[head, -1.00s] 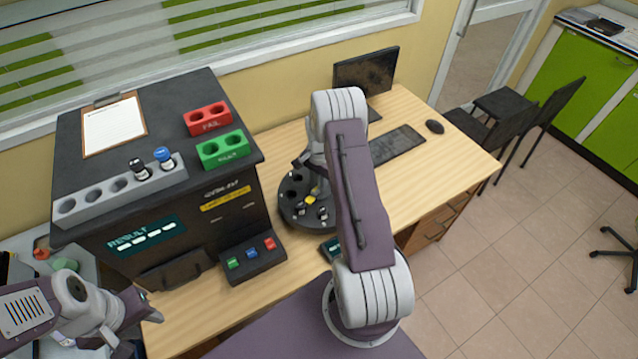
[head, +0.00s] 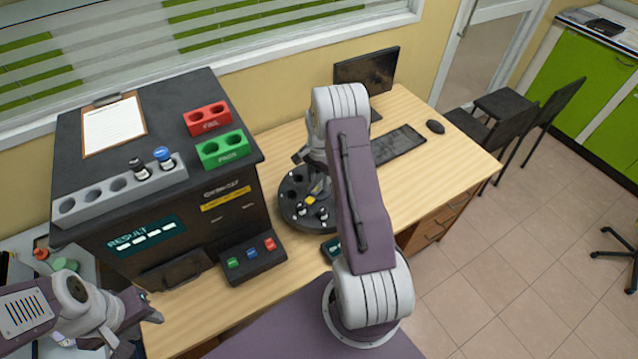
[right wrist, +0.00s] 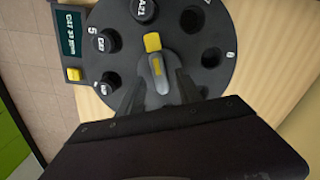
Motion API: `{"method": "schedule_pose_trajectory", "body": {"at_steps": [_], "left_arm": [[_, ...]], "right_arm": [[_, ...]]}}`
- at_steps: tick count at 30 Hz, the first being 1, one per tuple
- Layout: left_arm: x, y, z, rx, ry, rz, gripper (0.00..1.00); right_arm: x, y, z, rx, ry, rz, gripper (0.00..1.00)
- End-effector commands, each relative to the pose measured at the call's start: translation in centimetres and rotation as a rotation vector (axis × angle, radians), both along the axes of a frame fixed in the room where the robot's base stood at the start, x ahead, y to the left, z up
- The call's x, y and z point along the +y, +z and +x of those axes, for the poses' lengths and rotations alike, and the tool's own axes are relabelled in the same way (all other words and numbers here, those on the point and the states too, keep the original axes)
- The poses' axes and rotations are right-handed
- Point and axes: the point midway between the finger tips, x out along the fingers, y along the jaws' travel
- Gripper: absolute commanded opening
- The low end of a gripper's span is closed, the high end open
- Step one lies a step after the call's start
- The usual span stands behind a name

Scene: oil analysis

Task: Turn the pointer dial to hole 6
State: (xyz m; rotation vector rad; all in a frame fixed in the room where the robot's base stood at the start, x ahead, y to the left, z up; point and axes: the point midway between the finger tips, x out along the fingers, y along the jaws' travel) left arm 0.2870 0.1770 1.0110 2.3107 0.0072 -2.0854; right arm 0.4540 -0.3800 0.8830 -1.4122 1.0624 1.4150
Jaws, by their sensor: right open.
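The pointer dial (right wrist: 159,72) sits at the middle of a dark round carousel (right wrist: 185,45) in the right wrist view. Its yellow tip points up and slightly left, toward a black-capped vial (right wrist: 145,10) between the positions marked 5 and 7. That vial's own number is not visible. My right gripper (right wrist: 160,88) is open, with one finger on each side of the grey dial knob; contact cannot be told. In the head view the carousel (head: 287,213) is partly hidden by my right arm. My left gripper (head: 145,318) is at the lower left, away from the carousel.
Vials (right wrist: 108,83) stand on the carousel's left side; holes on its right (right wrist: 212,57) are empty. A small display box (right wrist: 68,30) is beside it. A black analyser (head: 165,215) with a button panel (head: 252,262) stands left. A keyboard (head: 398,146) and monitor are behind.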

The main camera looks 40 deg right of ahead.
Motion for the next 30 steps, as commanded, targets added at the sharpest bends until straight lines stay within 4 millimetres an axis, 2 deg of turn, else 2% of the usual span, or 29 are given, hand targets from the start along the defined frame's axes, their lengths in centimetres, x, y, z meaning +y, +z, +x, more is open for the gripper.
{"method": "schedule_pose_trajectory", "body": {"at_steps": [6, 10, 14, 30], "left_arm": [[0.0, -0.7, 0.0, 0.000, 0.000, 0.000, 0.36], [0.0, -0.8, 0.0, 0.000, 0.000, 0.000, 0.36], [0.0, -0.8, 0.0, 0.000, 0.000, 0.000, 0.36], [0.0, -0.8, 0.0, 0.000, 0.000, 0.000, 0.36]], "right_arm": [[0.0, 4.8, 0.1, -0.005, 0.000, -0.003, 0.42], [0.0, 6.6, 0.1, -0.002, 0.000, -0.001, 0.42], [0.0, 7.3, 0.0, -0.001, 0.000, -0.001, 0.42], [0.0, 7.2, 0.0, -0.001, 0.000, -0.001, 0.42]]}}
